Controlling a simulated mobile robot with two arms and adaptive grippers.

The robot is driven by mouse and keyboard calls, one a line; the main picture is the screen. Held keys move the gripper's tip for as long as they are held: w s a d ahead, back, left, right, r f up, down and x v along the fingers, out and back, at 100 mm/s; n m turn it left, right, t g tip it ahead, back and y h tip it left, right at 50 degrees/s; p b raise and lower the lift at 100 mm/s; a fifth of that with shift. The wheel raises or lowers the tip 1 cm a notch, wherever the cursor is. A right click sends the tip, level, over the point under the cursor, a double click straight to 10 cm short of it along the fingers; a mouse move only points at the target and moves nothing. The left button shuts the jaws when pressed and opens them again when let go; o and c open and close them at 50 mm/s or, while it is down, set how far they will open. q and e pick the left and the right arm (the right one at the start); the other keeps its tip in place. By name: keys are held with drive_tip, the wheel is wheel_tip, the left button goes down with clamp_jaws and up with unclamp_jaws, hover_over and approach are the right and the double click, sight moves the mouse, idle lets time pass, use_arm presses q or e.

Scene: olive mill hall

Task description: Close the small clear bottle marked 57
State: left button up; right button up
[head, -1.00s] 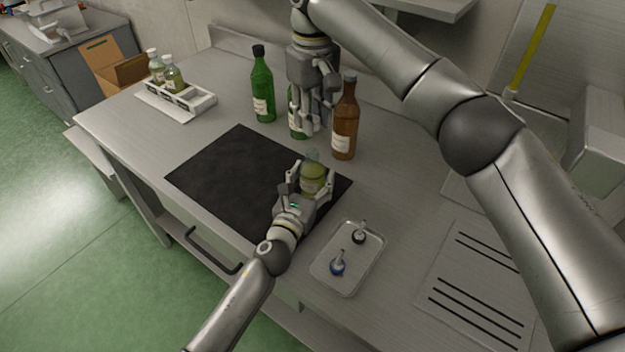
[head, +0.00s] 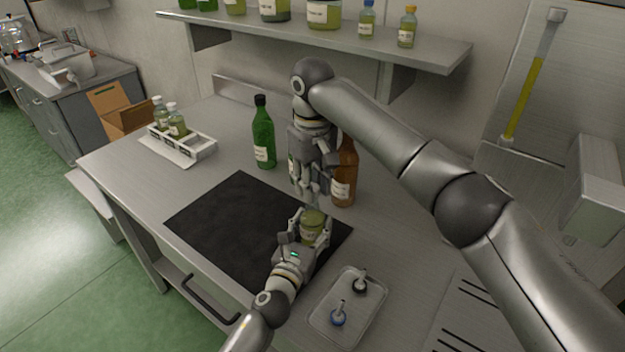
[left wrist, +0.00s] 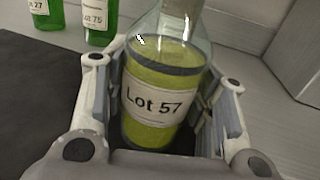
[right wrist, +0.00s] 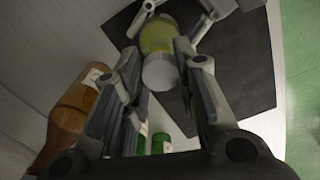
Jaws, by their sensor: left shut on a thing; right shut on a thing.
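The small clear bottle (head: 313,228) holds yellow-green oil and reads "Lot 57" in the left wrist view (left wrist: 152,105). My left gripper (head: 305,232) is shut around its body and holds it roughly upright at the black mat's right corner. I cannot tell whether its base touches the mat. My right gripper (head: 309,190) points down just above the bottle, shut on a small pale round piece that looks like a cap (right wrist: 160,73). In the right wrist view this piece covers the bottle's mouth. I cannot tell whether the two touch.
A brown bottle (head: 345,178) and a green bottle (head: 263,138) stand behind; another green one is mostly hidden behind my right gripper. A tray (head: 365,312) with two pourers lies front right. A white rack (head: 190,148) with small bottles stands left. The black mat (head: 235,225) is clear leftward.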

sight(312, 222)
drive_tip(key=shift+f, duration=0.1)
idle(0.3)
drive_tip(key=shift+f, duration=0.75)
drive_tip(key=shift+f, duration=0.6)
